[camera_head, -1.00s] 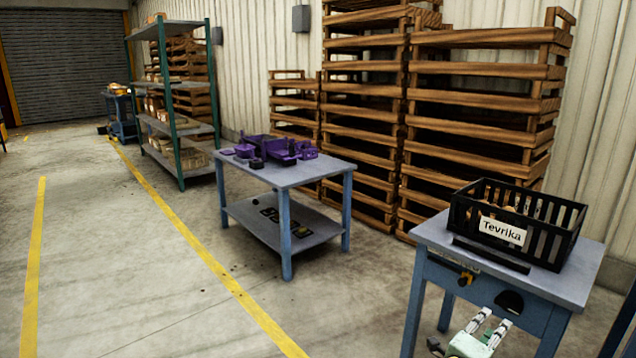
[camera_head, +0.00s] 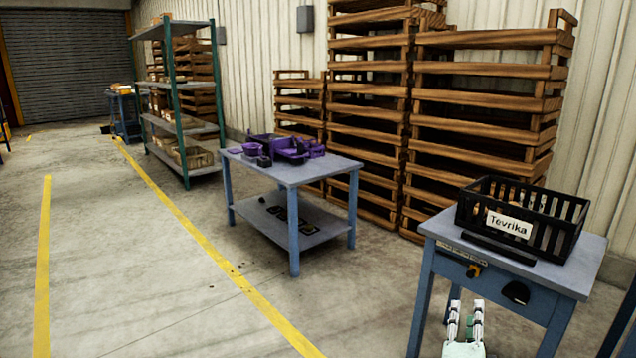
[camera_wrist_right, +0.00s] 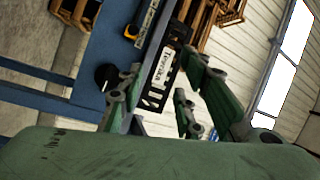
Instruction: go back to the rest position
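My right gripper (camera_head: 466,318) shows at the bottom of the head view, in front of the right table and below its top. Its two fingers point up and stand apart with nothing between them. In the right wrist view the green fingers (camera_wrist_right: 155,108) are spread, and the space between them is empty. The black crate labelled Tevrika (camera_head: 570,240) stands on the blue table (camera_head: 590,274), apart from the gripper; it also shows beyond the fingers in the right wrist view (camera_wrist_right: 169,76). My left gripper is not in view.
A second blue table (camera_head: 335,166) with purple trays (camera_head: 290,147) stands in the middle. Stacked wooden crates (camera_head: 480,127) line the wall. A green-posted shelf (camera_head: 170,85) stands farther back. The floor left of the yellow line (camera_head: 200,235) is clear.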

